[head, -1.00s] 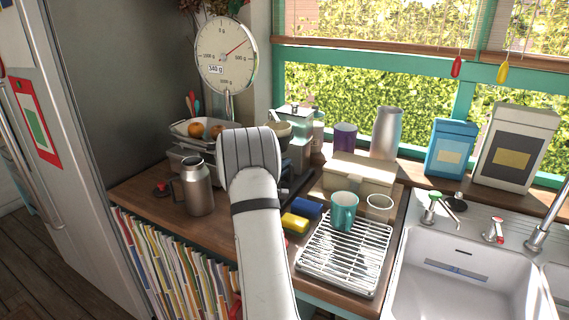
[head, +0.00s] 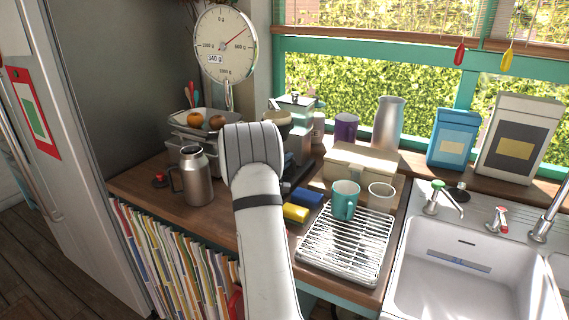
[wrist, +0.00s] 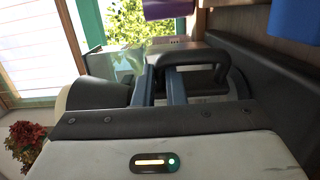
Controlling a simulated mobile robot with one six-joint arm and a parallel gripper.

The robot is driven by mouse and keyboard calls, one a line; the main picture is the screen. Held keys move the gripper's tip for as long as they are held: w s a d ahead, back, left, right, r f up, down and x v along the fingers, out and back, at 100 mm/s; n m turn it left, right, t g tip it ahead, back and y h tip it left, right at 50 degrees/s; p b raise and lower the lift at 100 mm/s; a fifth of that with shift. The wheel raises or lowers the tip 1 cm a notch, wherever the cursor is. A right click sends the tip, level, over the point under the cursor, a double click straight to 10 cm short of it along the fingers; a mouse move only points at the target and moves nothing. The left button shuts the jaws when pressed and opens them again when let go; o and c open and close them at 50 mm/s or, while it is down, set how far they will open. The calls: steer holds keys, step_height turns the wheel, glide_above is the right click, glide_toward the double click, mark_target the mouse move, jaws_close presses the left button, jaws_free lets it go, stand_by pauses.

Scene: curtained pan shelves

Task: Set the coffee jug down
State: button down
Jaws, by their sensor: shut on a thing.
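My gripper (wrist: 160,86) shows in the wrist view as two blue-grey fingers, shut on the dark looped handle (wrist: 222,62) of the coffee jug. Most of the jug's body is hidden behind the fingers and my wrist. A dark cone with a cream rim (wrist: 66,97) lies beside it, toward the left of the wrist view. The jug is close to the coffee maker (head: 299,130), whose dark base (wrist: 275,85) runs along the right of the wrist view. I cannot tell whether the jug touches that base. In the head view my forearm hides the gripper and jug.
A steel flask (head: 197,180) stands left of my arm, before the scale (head: 226,47). Yellow (head: 296,212) and blue (head: 307,197) sponges, a dish rack (head: 345,245) and a teal mug (head: 344,200) are to the right. Bare counter shows around the flask.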

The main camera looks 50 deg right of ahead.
steer(key=shift+f, duration=0.15)
steer(key=c, duration=1.4)
jaws_free()
steer(key=shift+f, duration=0.1)
steer(key=shift+c, duration=0.2)
steer(key=shift+w, duration=0.1)
steer(key=c, duration=0.4)
steer(key=shift+o, duration=0.2)
steer(key=shift+b, duration=0.35)
